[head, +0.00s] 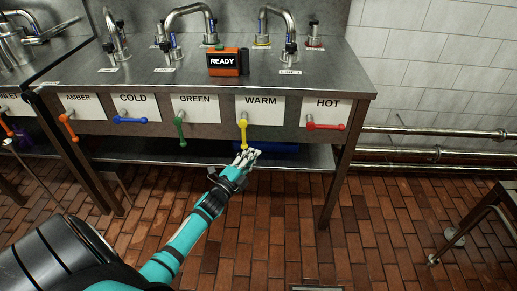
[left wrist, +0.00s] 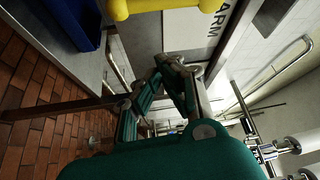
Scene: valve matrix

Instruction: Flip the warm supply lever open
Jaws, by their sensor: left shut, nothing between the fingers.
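The yellow warm supply lever (head: 243,133) hangs straight down from its pivot below the WARM label (head: 262,101) on the counter's front panel. My left gripper (head: 246,155) is at the lever's lower end, with its fingers shut and nothing between them. In the left wrist view the yellow lever (left wrist: 165,8) lies across the top edge, beyond the shut fingertips of my left gripper (left wrist: 174,66), with a visible gap in that picture. Whether the gripper touches the lever cannot be told. My right gripper is not in view.
The green lever (head: 180,131) hangs down to the left; the red lever (head: 326,126) lies level to the right. Blue (head: 130,120) and orange (head: 69,127) levers are farther left. A READY display (head: 223,62) stands on the counter. A blue bin (left wrist: 69,23) is below.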

